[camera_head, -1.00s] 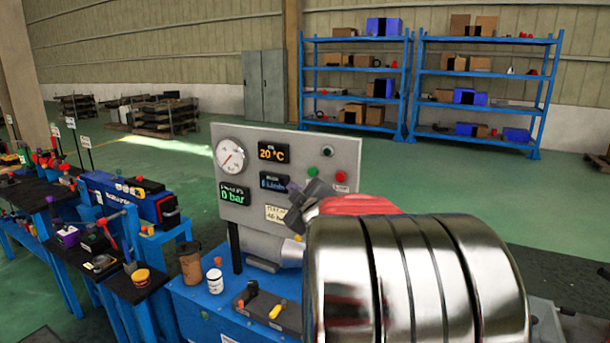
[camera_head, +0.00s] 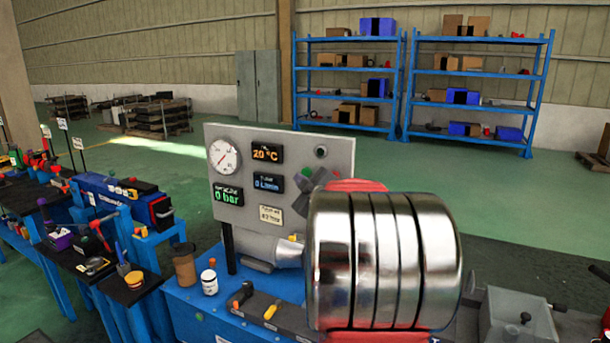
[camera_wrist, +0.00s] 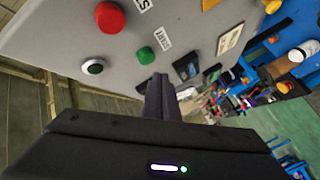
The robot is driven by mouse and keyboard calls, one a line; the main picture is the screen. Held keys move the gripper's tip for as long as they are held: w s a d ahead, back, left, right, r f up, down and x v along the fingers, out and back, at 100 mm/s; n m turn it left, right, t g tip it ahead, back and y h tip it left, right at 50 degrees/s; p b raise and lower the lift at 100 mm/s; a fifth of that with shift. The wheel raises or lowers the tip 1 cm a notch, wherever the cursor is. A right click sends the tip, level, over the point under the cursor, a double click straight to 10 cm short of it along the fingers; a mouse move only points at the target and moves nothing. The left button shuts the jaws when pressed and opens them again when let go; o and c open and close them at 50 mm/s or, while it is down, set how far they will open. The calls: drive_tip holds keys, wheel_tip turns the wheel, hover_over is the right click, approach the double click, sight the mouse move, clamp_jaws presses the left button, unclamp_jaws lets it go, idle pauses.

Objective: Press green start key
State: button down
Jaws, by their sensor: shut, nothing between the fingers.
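The green start key (camera_wrist: 146,55) is a round button on the grey control panel (camera_wrist: 60,35), beside a small label in the wrist view. In the head view the key (camera_head: 306,171) is a small green spot beside my gripper. My gripper (camera_wrist: 160,80) is shut and empty. Its fingertips appear just below the key in the wrist view; I cannot tell whether they touch it. In the head view the gripper (camera_head: 316,181) is in front of the panel (camera_head: 235,138), partly hidden by my arm.
A white jar (camera_head: 209,282) and a brown cup (camera_head: 184,266) stand on the blue bench below.

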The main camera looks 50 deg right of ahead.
drive_tip(key=shift+w+d, duration=0.15)
drive_tip(key=shift+d, duration=0.45)
drive_tip(key=shift+d, duration=0.15)
idle(1.6)
drive_tip(key=shift+w+d, duration=0.15)
drive_tip(key=shift+d, duration=0.1)
drive_tip(key=shift+w+d, duration=0.15)
drive_tip(key=shift+d, duration=0.35)
idle(1.1)
drive_tip(key=shift+a, duration=0.1)
drive_tip(key=shift+s+a, duration=0.25)
drive_tip(key=shift+a, duration=0.55)
drive_tip(key=shift+a, duration=0.1)
drive_tip(key=shift+s+a, duration=0.25)
drive_tip(key=shift+a, duration=0.5)
drive_tip(key=shift+s+a, duration=0.2)
drive_tip(key=shift+a, duration=0.6)
drive_tip(key=shift+s+a, duration=0.25)
drive_tip(key=shift+a, duration=0.5)
